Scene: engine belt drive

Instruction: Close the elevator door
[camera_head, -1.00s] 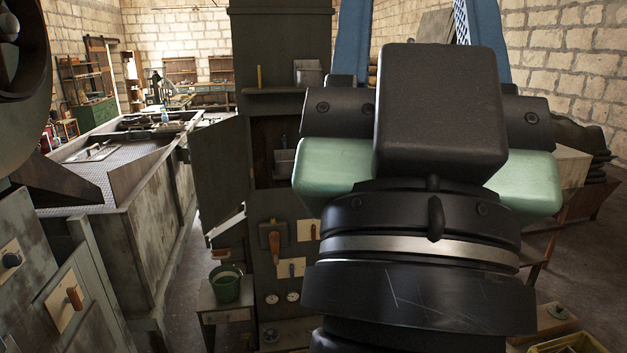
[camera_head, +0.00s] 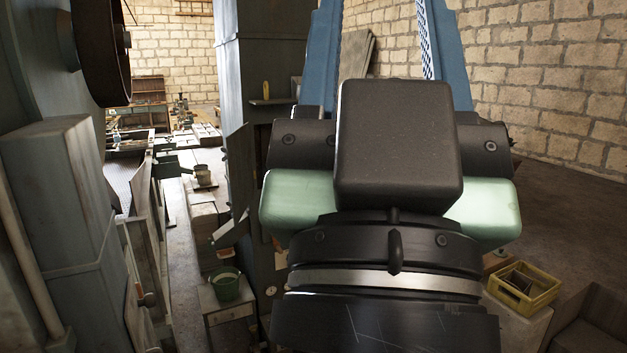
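A grey-green metal cabinet tower (camera_head: 268,50), which appears to be the elevator, stands left of centre. Its narrow door leaf (camera_head: 238,165) stands open on the left side and shows at a steep angle. The dark opening beside it is partly hidden by my arm. My gripper (camera_head: 385,25) has two blue fingers spread wide apart, with wall visible between them. The fingertips are cut off by the top edge. The gripper is right of the tower and appears clear of the door.
A large grey machine with a dark wheel (camera_head: 100,50) stands close on the left. A green bucket (camera_head: 224,284) sits on a small stand below the door. A yellow crate (camera_head: 523,288) is at the lower right. Open floor lies along the right wall.

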